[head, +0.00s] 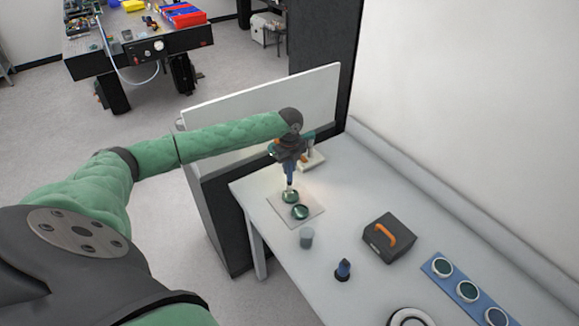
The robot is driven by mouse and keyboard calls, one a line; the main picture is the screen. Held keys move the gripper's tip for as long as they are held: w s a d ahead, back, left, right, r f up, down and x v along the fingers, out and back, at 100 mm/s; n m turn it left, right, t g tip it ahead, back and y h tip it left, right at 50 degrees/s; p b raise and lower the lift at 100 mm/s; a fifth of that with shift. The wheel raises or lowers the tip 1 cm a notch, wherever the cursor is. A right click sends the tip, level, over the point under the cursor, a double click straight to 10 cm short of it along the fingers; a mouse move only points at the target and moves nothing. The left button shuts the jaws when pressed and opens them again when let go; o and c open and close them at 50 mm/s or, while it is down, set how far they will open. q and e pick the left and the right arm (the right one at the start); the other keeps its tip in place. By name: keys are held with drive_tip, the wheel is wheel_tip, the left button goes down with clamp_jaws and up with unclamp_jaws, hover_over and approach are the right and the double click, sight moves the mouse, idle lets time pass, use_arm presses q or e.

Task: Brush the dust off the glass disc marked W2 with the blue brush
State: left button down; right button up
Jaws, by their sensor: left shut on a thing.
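My left gripper (289,165) is at the far end of the white bench, pointing down. It is shut on a slim blue tool, which looks like the blue brush (290,180). The lower end of the brush is at or just above the farther of two dark green glass discs (289,197); I cannot tell whether it touches. The nearer disc (300,212) lies close beside it on the same pale mat (313,220). Markings on the discs are too small to read, so I cannot tell which is W2. My right gripper is not in view.
A small grey-green cup (306,238), a dark blue bottle-like item (343,270) and a dark case with an orange handle (390,238) stand nearer on the bench. A blue strip (455,284) holds round discs. A white panel (320,95) stands behind the gripper.

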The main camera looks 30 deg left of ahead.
use_arm(q)
drive_tip(key=shift+f, duration=0.35)
idle(0.4)
drive_tip(key=shift+s+d+r+p, duration=0.1)
drive_tip(key=shift+s+p, duration=0.15)
drive_tip(key=shift+p, duration=0.15)
drive_tip(key=shift+s+d, duration=0.25)
drive_tip(key=shift+s, duration=0.25)
drive_tip(key=shift+s+d, duration=0.25)
drive_tip(key=shift+s, duration=0.2)
idle(0.4)
idle(0.3)
